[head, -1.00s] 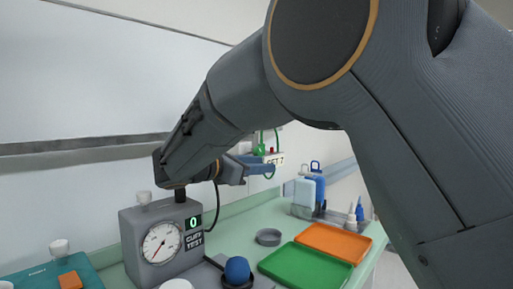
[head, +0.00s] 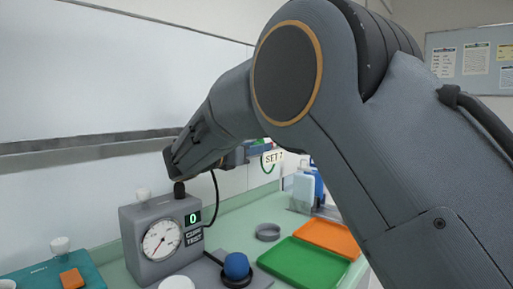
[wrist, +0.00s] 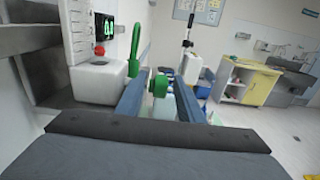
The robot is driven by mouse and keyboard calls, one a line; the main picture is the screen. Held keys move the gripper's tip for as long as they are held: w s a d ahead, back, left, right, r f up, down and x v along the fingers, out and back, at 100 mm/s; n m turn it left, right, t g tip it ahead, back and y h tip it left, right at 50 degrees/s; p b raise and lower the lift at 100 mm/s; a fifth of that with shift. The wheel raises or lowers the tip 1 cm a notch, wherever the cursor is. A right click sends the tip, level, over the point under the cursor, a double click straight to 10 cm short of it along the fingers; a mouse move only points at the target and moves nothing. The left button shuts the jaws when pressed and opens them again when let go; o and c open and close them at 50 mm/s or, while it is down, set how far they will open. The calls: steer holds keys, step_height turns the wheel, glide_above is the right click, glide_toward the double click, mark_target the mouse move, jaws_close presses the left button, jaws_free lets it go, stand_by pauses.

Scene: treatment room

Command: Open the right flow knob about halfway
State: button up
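In the wrist view, a round green knob (wrist: 160,84) stands between the two blue fingers of my gripper (wrist: 162,80). The fingers are apart, with gaps visible on both sides of the knob, and nothing is gripped. I cannot tell how far the knob is turned. Left of it are a white block (wrist: 98,84) with a red ball (wrist: 99,50) on top and an upright green hooked tube (wrist: 134,55). In the head view, a "SET 7" sign (head: 274,158) shows just below my arm; the fingers and knob are hidden behind my arm.
A grey gauge box (head: 135,235) reading 0 stands on the counter at left. A green tray (head: 302,263), an orange tray (head: 328,236), a grey ring (head: 267,232) and a blue ball (head: 236,265) lie right of it. A white scale (wrist: 76,22) is beside the white block.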

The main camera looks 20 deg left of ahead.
steer(key=shift+c, duration=0.4)
steer(key=shift+w, duration=0.1)
jaws_close()
steer(key=shift+f+t+h+b, duration=0.3)
steer(key=shift+t+b, duration=0.1)
steer(key=shift+b, duration=0.1)
steer(key=shift+d+r, duration=0.1)
steer(key=shift+o, duration=0.4)
jaws_free()
steer(key=shift+d+t, duration=0.1)
steer(key=shift+t, duration=0.2)
steer(key=shift+r, duration=0.1)
